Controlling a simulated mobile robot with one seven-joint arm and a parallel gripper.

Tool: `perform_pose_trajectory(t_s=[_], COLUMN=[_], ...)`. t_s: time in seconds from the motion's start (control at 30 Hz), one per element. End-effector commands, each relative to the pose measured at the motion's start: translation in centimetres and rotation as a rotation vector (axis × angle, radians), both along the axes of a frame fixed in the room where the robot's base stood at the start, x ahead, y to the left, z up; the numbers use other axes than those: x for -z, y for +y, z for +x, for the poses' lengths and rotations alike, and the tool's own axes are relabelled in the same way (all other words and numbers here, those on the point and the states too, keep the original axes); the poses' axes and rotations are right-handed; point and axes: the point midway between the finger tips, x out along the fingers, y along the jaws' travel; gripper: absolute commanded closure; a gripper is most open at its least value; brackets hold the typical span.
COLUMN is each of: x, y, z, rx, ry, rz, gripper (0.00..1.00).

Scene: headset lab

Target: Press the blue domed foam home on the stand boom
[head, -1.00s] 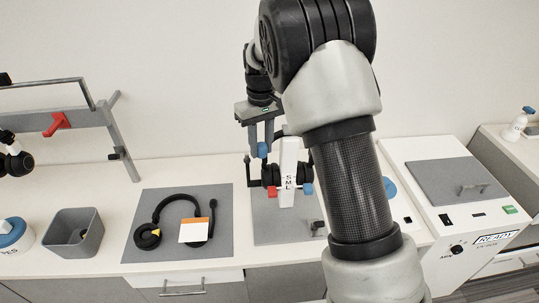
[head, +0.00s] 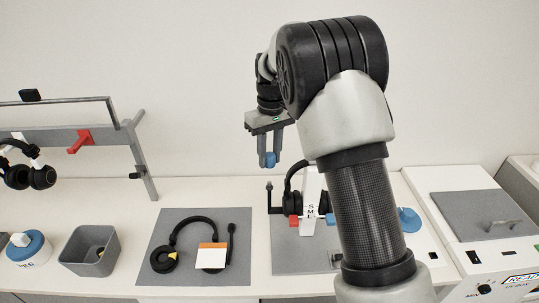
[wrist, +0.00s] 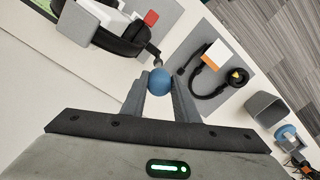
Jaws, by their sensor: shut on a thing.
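My gripper (head: 270,160) is shut on the blue domed foam (wrist: 160,80), which shows between its fingertips. In the head view the foam (head: 270,158) is a little above the upright black stand boom (head: 269,197), with a gap between them. The boom is at the left of a black headset (head: 293,200) on a white stand (head: 312,195) marked S, M, L. In the wrist view the boom tip (wrist: 156,61) appears just beyond the foam; contact cannot be told there.
A second headset (head: 184,229) with an orange-and-white card (head: 211,256) lies on a grey mat (head: 238,270). A grey bin (head: 65,255), a blue-and-white tub (head: 20,252) and a hanging rack (head: 140,165) are left. A grey-lidded box (head: 440,205) is right.

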Motion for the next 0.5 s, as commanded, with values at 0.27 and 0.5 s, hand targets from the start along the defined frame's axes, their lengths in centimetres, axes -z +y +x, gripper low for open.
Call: perform_pose_trajectory(t_s=[0.27,0.5], x=[2.7,4.8], y=[0.0,0.0], z=[0.0,0.0], rx=[0.000,0.000], ry=[0.001,0.001], rz=[0.000,-0.001], gripper=[0.93,0.93])
